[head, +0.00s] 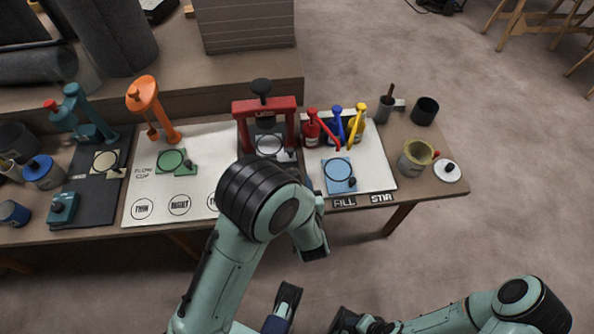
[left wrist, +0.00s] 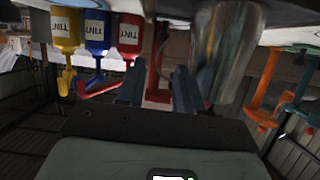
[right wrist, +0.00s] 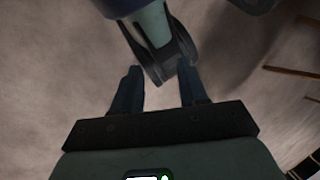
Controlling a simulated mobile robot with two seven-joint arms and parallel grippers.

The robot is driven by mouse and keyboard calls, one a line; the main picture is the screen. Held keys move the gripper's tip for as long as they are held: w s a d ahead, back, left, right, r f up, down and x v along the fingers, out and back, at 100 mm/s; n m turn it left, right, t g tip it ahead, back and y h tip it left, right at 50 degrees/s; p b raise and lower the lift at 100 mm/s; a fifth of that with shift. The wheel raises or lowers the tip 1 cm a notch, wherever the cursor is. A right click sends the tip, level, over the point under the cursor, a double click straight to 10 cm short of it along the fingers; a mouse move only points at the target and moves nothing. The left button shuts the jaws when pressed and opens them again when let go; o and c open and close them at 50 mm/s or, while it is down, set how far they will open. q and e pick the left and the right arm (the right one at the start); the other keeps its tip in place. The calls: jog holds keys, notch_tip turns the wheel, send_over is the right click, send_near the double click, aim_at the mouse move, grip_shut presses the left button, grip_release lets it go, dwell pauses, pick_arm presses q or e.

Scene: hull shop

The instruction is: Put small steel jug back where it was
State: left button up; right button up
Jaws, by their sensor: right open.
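The small steel jug (left wrist: 232,50) shows in the left wrist view, which is upside down. It is a shiny grey metal vessel close by, beside the right-hand finger, and not between the fingers. Whether it touches that finger I cannot tell. My left gripper (left wrist: 158,92) is open, with an empty gap between its fingers. In the head view my left arm covers both the jug and these fingertips. The white mat (head: 205,177) has labelled circles along its front edge, partly hidden by that arm. My right gripper (right wrist: 161,85) is open, away from the table, with one of my arm parts ahead of it.
Red (head: 311,127), blue (head: 337,122) and yellow (head: 358,115) tint bottles stand to the right. An olive pot (head: 416,157) is near the table's right end. Open floor lies beyond.

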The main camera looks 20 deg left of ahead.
pick_arm(q)
jog(key=v, duration=0.5)
jog(key=shift+s+p, duration=0.1)
jog(key=shift+p, duration=0.2)
pick_arm(e)
jog(key=shift+s+a+r, duration=0.3)
jog(key=shift+s+r, duration=0.3)
jog(key=shift+s, duration=0.1)
pick_arm(q)
jog(key=shift+d, duration=0.1)
pick_arm(e)
jog(key=shift+s, duration=0.1)
